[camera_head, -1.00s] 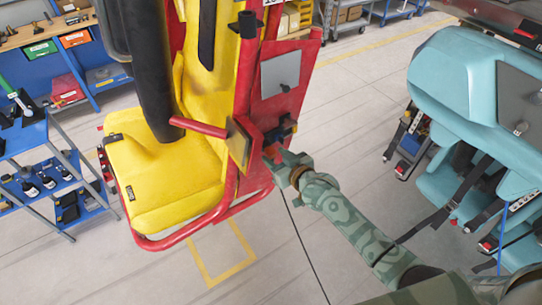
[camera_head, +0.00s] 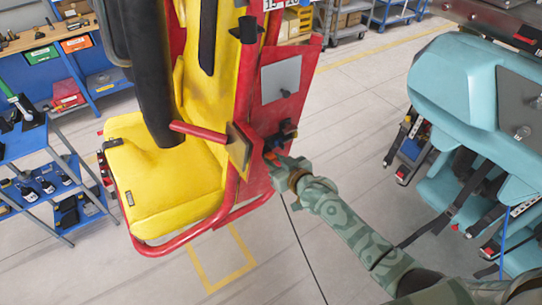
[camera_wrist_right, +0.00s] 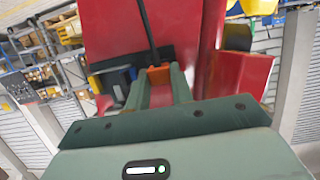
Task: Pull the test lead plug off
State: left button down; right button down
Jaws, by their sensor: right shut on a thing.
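My right gripper (camera_head: 273,160) is at the lower side panel of the red and yellow coaster seat (camera_head: 165,185). In the right wrist view its two fingers (camera_wrist_right: 159,88) are closed around an orange plug (camera_wrist_right: 158,73). A black lead runs upward from beside the plug there. In the head view a thin black lead (camera_head: 305,243) hangs from near the gripper down to the floor. Only a bit of the orange plug (camera_head: 269,156) shows at the fingertips. I cannot tell whether it is still seated in its socket. My left gripper is not in view.
A dark blue fitting (camera_head: 282,133) sits on the red panel just above my gripper. A red bar with a yellow plate (camera_head: 238,148) juts out left of it. A teal seat unit (camera_head: 460,100) stands right. Blue shelving (camera_head: 45,175) stands left. Floor between is open.

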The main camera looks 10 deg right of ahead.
jog(key=shift+s+d+p, duration=0.3)
jog(key=shift+s+p, duration=0.1)
jog(key=shift+s, duration=0.25)
jog(key=shift+s+d+p, duration=0.3)
jog(key=shift+s+p, duration=0.3)
jog(key=shift+s, duration=0.3)
jog(key=shift+s+d+p, duration=0.3)
jog(key=shift+s+p, duration=0.25)
jog(key=shift+s, duration=0.3)
